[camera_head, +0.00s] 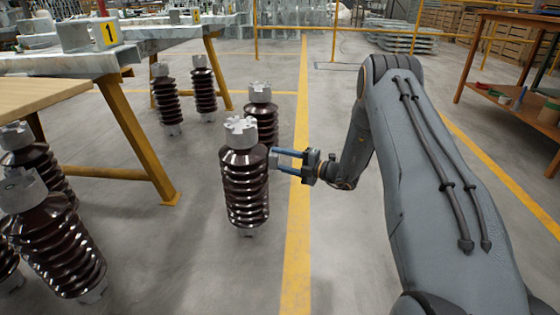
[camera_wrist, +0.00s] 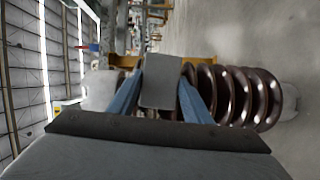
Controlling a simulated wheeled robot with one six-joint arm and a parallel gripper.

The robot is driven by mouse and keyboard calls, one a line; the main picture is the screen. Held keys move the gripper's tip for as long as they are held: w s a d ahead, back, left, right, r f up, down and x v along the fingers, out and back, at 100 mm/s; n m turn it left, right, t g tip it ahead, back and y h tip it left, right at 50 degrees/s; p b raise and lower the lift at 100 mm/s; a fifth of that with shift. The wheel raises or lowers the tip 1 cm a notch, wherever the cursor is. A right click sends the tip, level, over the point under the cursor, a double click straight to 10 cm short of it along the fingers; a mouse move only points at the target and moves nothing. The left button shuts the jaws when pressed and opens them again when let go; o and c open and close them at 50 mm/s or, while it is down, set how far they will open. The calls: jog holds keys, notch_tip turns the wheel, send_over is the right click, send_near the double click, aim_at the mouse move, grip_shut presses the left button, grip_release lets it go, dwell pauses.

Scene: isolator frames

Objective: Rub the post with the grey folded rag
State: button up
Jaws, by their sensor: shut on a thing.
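The post (camera_head: 246,190) is a dark brown, ribbed insulator with a grey notched cap, standing upright on the floor at the middle left of the head view. In the wrist view the post (camera_wrist: 238,97) lies sideways behind my fingers, cap to the left. My gripper (camera_head: 277,160) is at the post's right side, level with its upper ribs. Its blue fingers are shut on the grey folded rag (camera_wrist: 160,80), which hides part of the post in the wrist view. The rag is at or very close to the ribs; I cannot tell whether it touches.
Another insulator (camera_head: 261,112) stands close behind the post, and two more (camera_head: 203,88) stand farther back. Several crowd the left edge, near a wooden table (camera_head: 40,95) with yellow legs. Clear floor (camera_head: 340,260) lies right of the post. A shelf table (camera_head: 510,85) stands far right.

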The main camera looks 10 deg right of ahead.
jog(key=shift+s+d, duration=0.3)
jog(key=shift+d, duration=0.6)
jog(key=shift+s+d, duration=0.3)
jog(key=shift+d, duration=0.65)
jog(key=shift+s+d, duration=0.3)
jog(key=shift+d, duration=0.6)
jog(key=d, duration=0.1)
jog(key=s+d, duration=0.1)
jog(key=shift+d+p, duration=0.3)
jog(key=shift+d, duration=0.1)
